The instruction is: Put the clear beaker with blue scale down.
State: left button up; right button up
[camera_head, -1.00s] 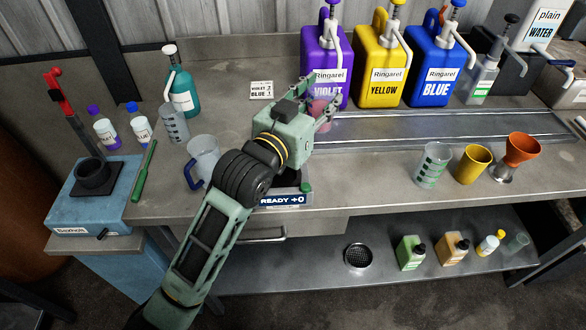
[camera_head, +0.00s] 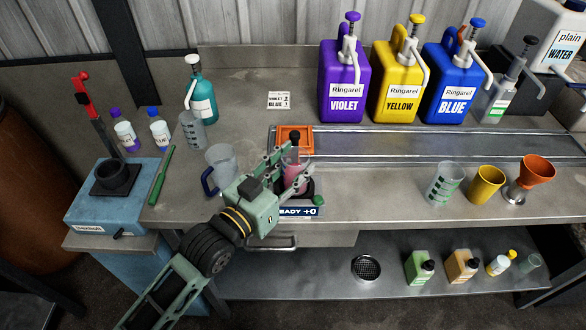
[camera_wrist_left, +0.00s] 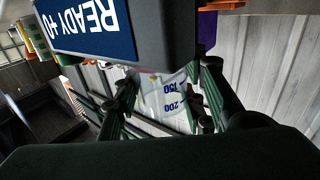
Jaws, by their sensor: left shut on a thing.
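My left gripper (camera_head: 297,164) is shut on the clear beaker with blue scale (camera_head: 290,178), which holds pink liquid. The beaker is over or beside the dark device with the "READY +0" display (camera_head: 297,211), at the bench's front edge. I cannot tell if its base touches the device. In the left wrist view the beaker (camera_wrist_left: 163,95) shows its blue 150 and 200 marks between the fingers. The display (camera_wrist_left: 95,28) is close by there. The fingers hide part of the beaker. My right gripper is not in view.
A blue-handled jug (camera_head: 220,168) stands just left of my gripper. An orange square plate (camera_head: 283,132) lies behind the beaker. Violet, yellow and blue jugs line the back. A green-scale beaker (camera_head: 443,183), yellow cup (camera_head: 486,185) and orange funnel (camera_head: 536,172) stand at right.

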pick_arm(q)
jog(key=shift+f, duration=0.65)
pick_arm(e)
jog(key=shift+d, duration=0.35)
pick_arm(q)
jog(key=shift+f, duration=0.2)
jog(key=o, duration=1.2)
jog(key=shift+r, duration=0.1)
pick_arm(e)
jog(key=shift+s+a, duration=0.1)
pick_arm(q)
jog(key=shift+s+a, duration=0.1)
jog(key=shift+s, duration=0.05)
jog(key=b+v, duration=0.2)
jog(key=v, duration=0.9)
jog(key=shift+s+a, duration=0.25)
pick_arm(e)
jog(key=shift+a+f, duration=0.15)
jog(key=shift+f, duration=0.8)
